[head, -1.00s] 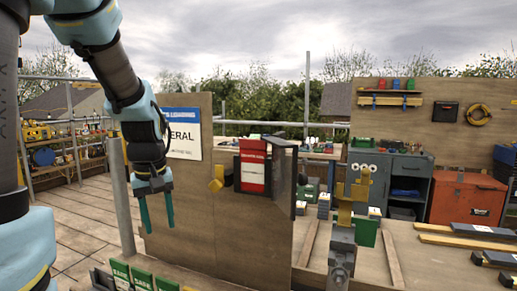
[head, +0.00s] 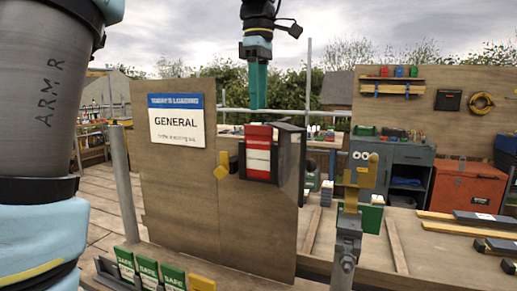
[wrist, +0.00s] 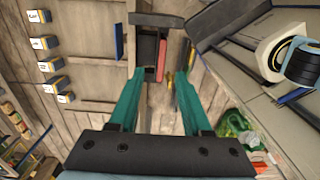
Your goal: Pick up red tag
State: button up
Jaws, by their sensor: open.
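The red tag (head: 258,134), red at the top with a white lower part, stands upright at the front of a dark holder box (head: 290,160) on the wooden board. In the wrist view a red strip of it (wrist: 161,60) shows between my fingertips, farther off. My gripper (head: 258,106), with teal fingers pointing down, is just above the tag in the head view. In the wrist view my gripper (wrist: 160,74) is open, its fingers well apart with nothing between them. The head view does not settle the depth gap.
A rack at the bottom holds several green SAFE tags (head: 173,275) and a yellow one (head: 202,284). A yellow piece (head: 221,172) sticks out left of the box. A GENERAL sign (head: 177,122) is on the board. A post with a yellow fitting (head: 350,195) stands at right.

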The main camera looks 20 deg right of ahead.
aim_at(258, 126)
jog(key=shift+s+f+p, duration=0.15)
jog(key=shift+f+p, duration=0.35)
jog(key=shift+f, duration=2.9)
jog(key=shift+c, duration=0.4)
grip_shut()
